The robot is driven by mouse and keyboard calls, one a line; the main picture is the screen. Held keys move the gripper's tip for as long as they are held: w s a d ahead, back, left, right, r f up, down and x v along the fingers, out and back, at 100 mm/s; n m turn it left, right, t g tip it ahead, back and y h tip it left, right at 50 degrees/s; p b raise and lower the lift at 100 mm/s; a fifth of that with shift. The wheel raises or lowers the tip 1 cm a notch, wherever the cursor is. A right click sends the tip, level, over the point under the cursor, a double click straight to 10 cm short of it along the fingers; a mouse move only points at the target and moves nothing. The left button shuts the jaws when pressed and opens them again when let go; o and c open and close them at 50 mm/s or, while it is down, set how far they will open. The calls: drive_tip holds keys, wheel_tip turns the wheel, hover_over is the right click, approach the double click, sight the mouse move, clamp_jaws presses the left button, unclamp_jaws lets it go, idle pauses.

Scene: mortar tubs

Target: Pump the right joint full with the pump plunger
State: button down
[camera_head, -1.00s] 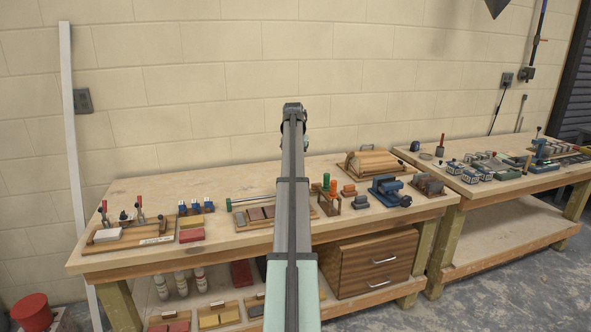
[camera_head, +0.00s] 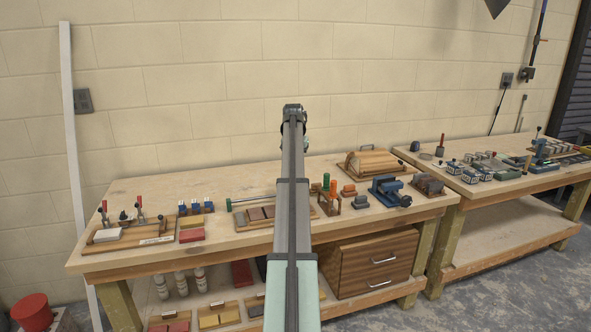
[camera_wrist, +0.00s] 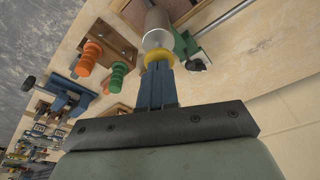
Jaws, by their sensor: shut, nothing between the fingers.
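In the wrist view, my gripper (camera_wrist: 157,88) is shut and empty, its blue fingers together. Their tips are at a round yellow knob (camera_wrist: 158,56), which looks like the pump plunger's top. I cannot tell whether they touch it. The knob sits in line with a pale grey cylinder (camera_wrist: 157,27), apparently the pump body. A wooden tray (camera_wrist: 124,10) lies beside the cylinder. In the head view my own arm hides the gripper and the pump. I cannot make out the right joint or how full it is.
An orange handle (camera_wrist: 92,52) and a green handle (camera_wrist: 120,70) stand beside my gripper in a wooden stand. A green clamp (camera_wrist: 184,43) with a dark knob and metal rod is on the other side. A blue vise (camera_head: 386,190) stands further right on the bench.

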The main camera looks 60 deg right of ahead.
drive_tip(key=shift+f, duration=0.3)
drive_tip(key=shift+r, duration=0.6)
drive_tip(key=shift+f, duration=0.25)
idle(0.5)
drive_tip(key=shift+f, duration=0.4)
drive_tip(key=shift+r, duration=0.65)
idle(0.5)
